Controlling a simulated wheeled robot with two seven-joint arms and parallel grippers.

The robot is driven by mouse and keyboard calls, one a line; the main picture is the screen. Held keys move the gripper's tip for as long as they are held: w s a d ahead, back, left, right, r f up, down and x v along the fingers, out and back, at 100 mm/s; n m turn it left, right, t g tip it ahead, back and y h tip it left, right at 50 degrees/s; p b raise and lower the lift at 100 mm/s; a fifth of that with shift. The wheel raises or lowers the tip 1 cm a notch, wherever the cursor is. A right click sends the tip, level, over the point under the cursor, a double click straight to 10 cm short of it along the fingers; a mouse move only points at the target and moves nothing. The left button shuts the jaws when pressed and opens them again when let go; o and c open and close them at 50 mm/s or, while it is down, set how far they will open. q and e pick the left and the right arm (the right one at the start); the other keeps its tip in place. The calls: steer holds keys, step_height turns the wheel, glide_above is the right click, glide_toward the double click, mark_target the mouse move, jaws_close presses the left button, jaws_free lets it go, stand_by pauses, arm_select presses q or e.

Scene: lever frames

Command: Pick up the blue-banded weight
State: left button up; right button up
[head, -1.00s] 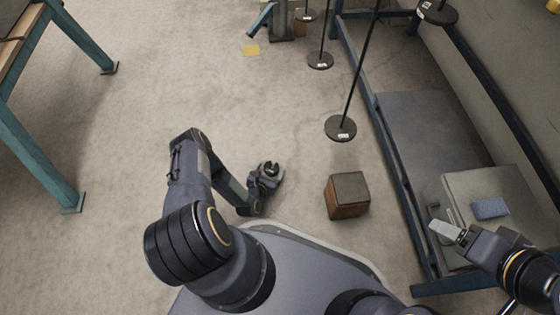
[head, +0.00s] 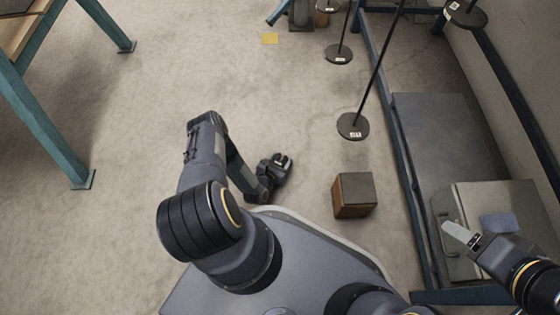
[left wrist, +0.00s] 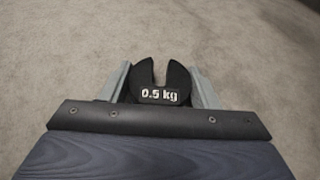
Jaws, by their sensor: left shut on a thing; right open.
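My left gripper (left wrist: 156,88) is shut on a black slotted weight (left wrist: 159,98) marked "0.5 kg" in white, its slot facing away from the wrist. No blue band shows on the side in view. In the head view, my left gripper (head: 276,165) is low over the floor beside my base, and the held weight is small and dark there. My right gripper (head: 459,234) is at the lower right, open and empty, above the grey box. I see no blue-banded weight that I can make out elsewhere.
A brown block (head: 353,195) stands on the floor. A grey box (head: 477,205) carries a blue pad (head: 500,222) inside a blue frame (head: 405,170). A teal-legged table (head: 50,130) is left.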

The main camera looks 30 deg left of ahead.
mark_target(278, 155)
arm_select(q)
steer(key=shift+r, duration=0.1)
steer(key=shift+r+p, duration=0.4)
steer(key=shift+r, duration=0.25)
steer(key=r, duration=0.1)
steer(key=p, duration=0.1)
steer(key=r, duration=0.1)
steer(key=shift+s+a+r+p, duration=0.15)
steer(key=shift+a+r+p, duration=0.1)
steer(key=shift+r+p, duration=0.1)
steer(key=s+a+r+p, duration=0.7)
steer(key=s+a+r, duration=0.2)
steer(key=r, duration=0.3)
steer(key=shift+s+a, duration=0.15)
steer(key=shift+a, duration=0.2)
